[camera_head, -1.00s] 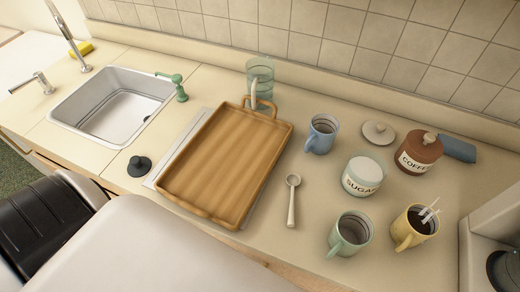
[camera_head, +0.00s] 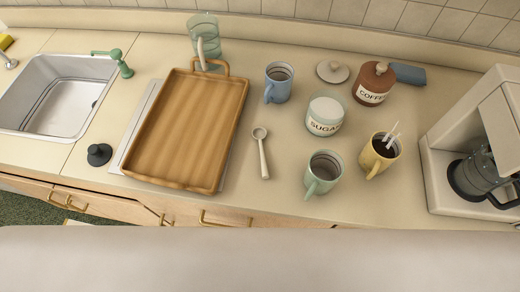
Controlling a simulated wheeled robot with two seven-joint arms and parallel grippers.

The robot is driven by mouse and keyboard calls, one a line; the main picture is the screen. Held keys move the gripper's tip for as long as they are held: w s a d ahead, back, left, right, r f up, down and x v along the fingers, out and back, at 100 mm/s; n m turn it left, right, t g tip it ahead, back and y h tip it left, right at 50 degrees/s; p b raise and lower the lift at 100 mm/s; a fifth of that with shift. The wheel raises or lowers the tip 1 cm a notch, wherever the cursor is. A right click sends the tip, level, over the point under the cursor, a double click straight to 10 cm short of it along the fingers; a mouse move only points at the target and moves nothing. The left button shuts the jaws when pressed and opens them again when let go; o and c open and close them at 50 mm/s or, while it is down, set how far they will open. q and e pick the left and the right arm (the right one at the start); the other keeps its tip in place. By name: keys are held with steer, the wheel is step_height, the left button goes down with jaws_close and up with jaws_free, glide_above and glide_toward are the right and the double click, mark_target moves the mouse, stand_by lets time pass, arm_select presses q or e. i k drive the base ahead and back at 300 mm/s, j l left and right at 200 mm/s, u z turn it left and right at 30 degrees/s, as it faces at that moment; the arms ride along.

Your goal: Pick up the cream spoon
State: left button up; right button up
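The cream spoon (camera_head: 262,153) lies flat on the counter, just right of the wooden tray (camera_head: 150,176). Its round bowl points to the back and its handle points to the front. Nothing covers it. The green mug (camera_head: 323,173) stands to its right, with a gap between them. Neither of my grippers shows in the head view.
A blue mug (camera_head: 279,83), a sugar jar (camera_head: 325,114), a brown coffee jar (camera_head: 373,83) and a yellow mug (camera_head: 380,156) with sticks in it stand right of the spoon. A coffee maker (camera_head: 470,150) is at far right. The counter around the spoon is clear.

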mark_target(259, 134)
steer(key=k+l+z, duration=0.1)
steer(key=l+z, duration=0.15)
steer(key=z, duration=0.15)
steer(key=k+l+z, duration=0.1)
steer(key=l+z, duration=0.25)
steer(key=j+u, duration=0.15)
steer(key=u, duration=0.95)
steer(key=k+u, duration=0.2)
steer(key=u, duration=0.15)
steer(key=k+u, duration=0.15)
steer(key=u, duration=0.2)
steer(key=k+j+u, duration=0.15)
steer(key=u, duration=0.15)
